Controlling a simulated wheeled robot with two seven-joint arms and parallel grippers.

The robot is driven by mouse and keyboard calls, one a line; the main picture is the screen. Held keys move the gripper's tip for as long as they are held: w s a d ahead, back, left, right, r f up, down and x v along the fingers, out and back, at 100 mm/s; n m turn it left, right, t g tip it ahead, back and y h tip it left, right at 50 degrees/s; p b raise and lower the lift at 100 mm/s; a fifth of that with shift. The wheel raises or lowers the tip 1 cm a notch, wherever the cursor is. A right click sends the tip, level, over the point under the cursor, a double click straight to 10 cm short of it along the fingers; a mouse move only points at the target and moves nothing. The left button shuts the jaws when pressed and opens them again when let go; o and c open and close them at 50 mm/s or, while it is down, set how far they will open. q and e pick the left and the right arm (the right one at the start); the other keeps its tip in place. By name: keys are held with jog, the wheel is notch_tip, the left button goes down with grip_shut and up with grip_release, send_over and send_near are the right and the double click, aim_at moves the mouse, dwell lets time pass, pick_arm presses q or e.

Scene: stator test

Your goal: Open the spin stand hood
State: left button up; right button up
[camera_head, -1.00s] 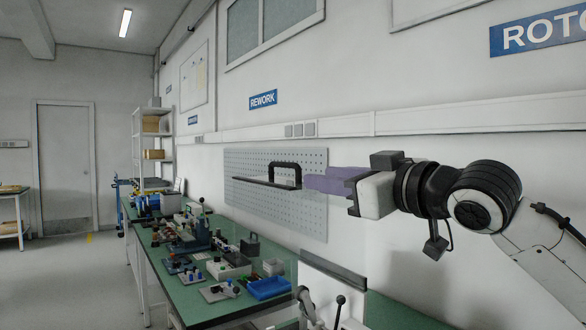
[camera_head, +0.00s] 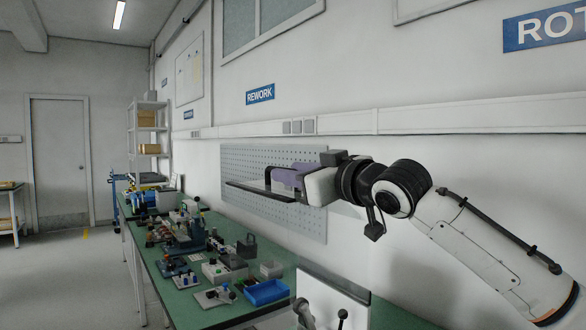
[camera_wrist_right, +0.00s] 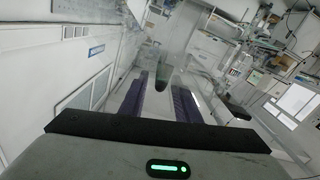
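The spin stand hood looks like a clear cover whose dark lower edge (camera_head: 258,191) shows against the pegboard in the head view. A black loop handle (camera_head: 268,174) stands above that edge. My right gripper (camera_head: 286,177) comes in from the right, and its purple fingers overlap the handle's opening. In the right wrist view the two purple fingers (camera_wrist_right: 162,82) are spread apart with a gap between them. A dark bar, possibly the handle (camera_wrist_right: 235,108), shows right of the fingers. I cannot tell whether the fingers touch the handle. My left gripper is not in view.
The green bench (camera_head: 185,306) holds several fixtures, a blue bin (camera_head: 266,292) and a grey padlock-shaped block (camera_head: 247,245). A pegboard (camera_head: 313,222) hangs on the wall behind the hood. A white shelf (camera_head: 149,130) stands at the back. Open floor lies to the left.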

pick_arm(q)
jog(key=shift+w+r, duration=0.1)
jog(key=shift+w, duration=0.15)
pick_arm(e)
jog(key=shift+w, duration=0.15)
